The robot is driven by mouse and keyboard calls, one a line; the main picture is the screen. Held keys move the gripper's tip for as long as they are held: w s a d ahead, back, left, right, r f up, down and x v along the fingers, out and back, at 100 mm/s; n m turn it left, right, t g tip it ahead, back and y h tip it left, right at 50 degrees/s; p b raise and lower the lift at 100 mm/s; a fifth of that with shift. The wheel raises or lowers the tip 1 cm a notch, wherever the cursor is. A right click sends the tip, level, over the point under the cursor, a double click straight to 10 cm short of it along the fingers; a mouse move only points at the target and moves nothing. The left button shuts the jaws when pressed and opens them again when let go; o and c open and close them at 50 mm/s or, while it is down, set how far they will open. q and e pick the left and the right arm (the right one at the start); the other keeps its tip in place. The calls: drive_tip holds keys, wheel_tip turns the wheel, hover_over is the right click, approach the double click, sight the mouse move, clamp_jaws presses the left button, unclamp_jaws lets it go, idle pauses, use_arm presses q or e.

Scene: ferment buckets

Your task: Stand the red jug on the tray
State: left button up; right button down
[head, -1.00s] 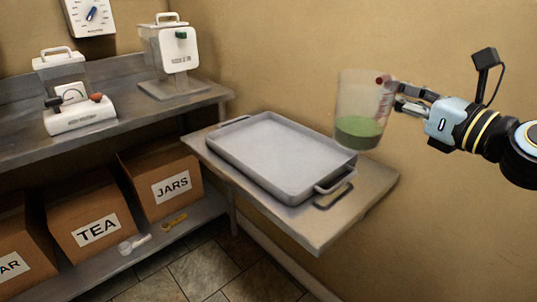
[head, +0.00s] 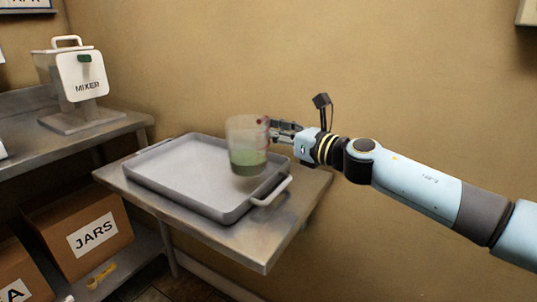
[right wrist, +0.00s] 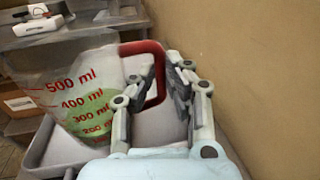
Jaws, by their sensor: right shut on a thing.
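The red jug (head: 247,146) is a clear measuring jug with red markings, a red handle and green liquid inside. My right gripper (head: 277,128) is shut on its handle and holds it upright over the right part of the grey tray (head: 185,168). I cannot tell whether its base is touching the tray. In the right wrist view the jug (right wrist: 75,88) is at the left, and the fingers of my right gripper (right wrist: 168,75) close around the red handle. The tray also shows below the jug there (right wrist: 60,150). My left gripper is not in view.
The tray lies on a metal side table (head: 262,235) against the wall. A mixer (head: 80,80) stands on the counter at the left. A box marked JARS (head: 85,235) and a yellow scoop (head: 101,275) are on the shelf below. The tray's left part is empty.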

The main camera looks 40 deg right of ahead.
drive_tip(key=f+b, duration=0.1)
drive_tip(key=f, duration=0.1)
drive_tip(key=w+f+b, duration=0.1)
drive_tip(key=f+b, duration=0.1)
drive_tip(key=shift+w+f+b, duration=0.15)
drive_tip(key=shift+f+b, duration=0.15)
drive_tip(key=shift+f, duration=0.1)
drive_tip(key=shift+f, duration=0.1)
drive_tip(key=c, duration=1.4)
unclamp_jaws()
drive_tip(key=shift+o, duration=0.2)
